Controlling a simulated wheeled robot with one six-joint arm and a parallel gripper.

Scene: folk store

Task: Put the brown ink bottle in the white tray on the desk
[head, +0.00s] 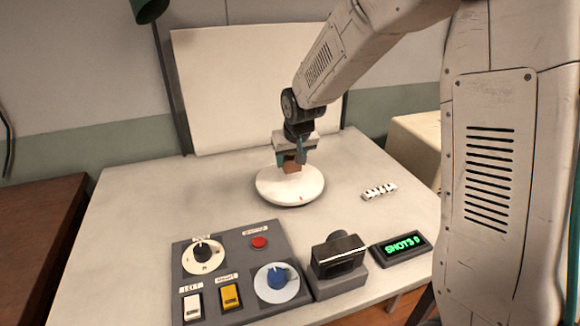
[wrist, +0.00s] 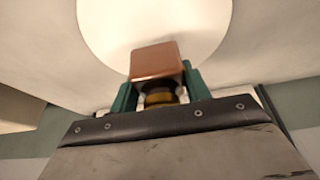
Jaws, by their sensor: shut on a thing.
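My gripper (head: 290,158) is shut on the brown ink bottle (head: 292,168), over the round white disc (head: 283,196) on the desk. The head view does not clearly show whether the bottle touches the disc or hangs just above it. In the wrist view the bottle (wrist: 157,62) has a square, coppery brown body and a dark and gold neck between two teal fingers. The disc (wrist: 105,35) fills the top middle of that view behind the bottle. The disc is flat with a small red mark near its front edge; I see no other white tray clearly.
A grey control panel (head: 245,250) with knobs and switches lies at the front of the desk (head: 130,205). A dark camera-like device (head: 338,262), a green-lit display (head: 401,246) and a black-and-white strip (head: 379,191) are to the right. A white backdrop board (head: 230,90) stands behind. The left desk is clear.

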